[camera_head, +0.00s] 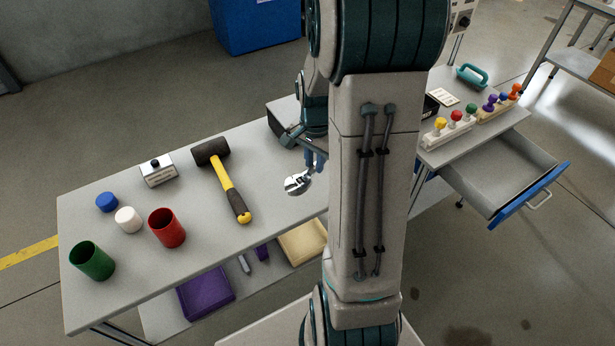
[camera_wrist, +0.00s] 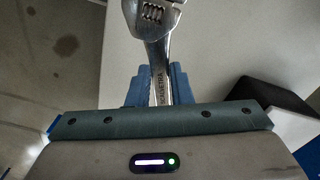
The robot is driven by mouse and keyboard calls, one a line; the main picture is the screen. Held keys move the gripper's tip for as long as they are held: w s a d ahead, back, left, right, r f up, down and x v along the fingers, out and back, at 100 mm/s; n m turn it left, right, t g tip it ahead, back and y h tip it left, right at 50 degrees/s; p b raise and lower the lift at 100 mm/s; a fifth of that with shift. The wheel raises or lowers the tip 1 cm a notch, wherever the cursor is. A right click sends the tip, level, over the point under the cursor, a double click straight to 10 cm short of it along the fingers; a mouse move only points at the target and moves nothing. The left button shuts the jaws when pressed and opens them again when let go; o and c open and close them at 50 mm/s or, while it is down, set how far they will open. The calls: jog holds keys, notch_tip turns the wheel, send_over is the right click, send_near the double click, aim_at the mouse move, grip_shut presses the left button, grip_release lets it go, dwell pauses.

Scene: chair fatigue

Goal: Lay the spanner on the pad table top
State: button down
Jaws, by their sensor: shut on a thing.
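The spanner (camera_wrist: 155,50) is a silver adjustable wrench with raised lettering on its handle. My gripper (camera_wrist: 158,88) is shut on its handle, with blue fingers on both sides, and the head points away from the wrist. In the head view, the spanner's head (camera_head: 298,183) shows below my gripper (camera_head: 314,160), near the front edge of the long grey table (camera_head: 265,220). I cannot tell whether the spanner touches the table or hangs above it. My arm hides part of the table's right end. I cannot tell which top is the pad table.
A dark box (camera_head: 281,113) is behind my gripper. At right, a table bears colored knobs above an open drawer (camera_head: 500,180).

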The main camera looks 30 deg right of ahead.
aim_at(308, 173)
jog(key=shift+s+a+f, duration=0.15)
jog(key=shift+a+f, duration=0.15)
jog(key=shift+a, duration=0.2)
jog(key=shift+s+a+f, duration=0.1)
jog(key=shift+a+f, duration=0.15)
jog(key=shift+a, duration=0.2)
jog(key=shift+a+f, duration=0.1)
jog(key=shift+f, duration=1.95)
jog(key=shift+f, duration=0.25)
jog(key=c, duration=1.3)
grip_release()
jog(key=shift+r, duration=0.1)
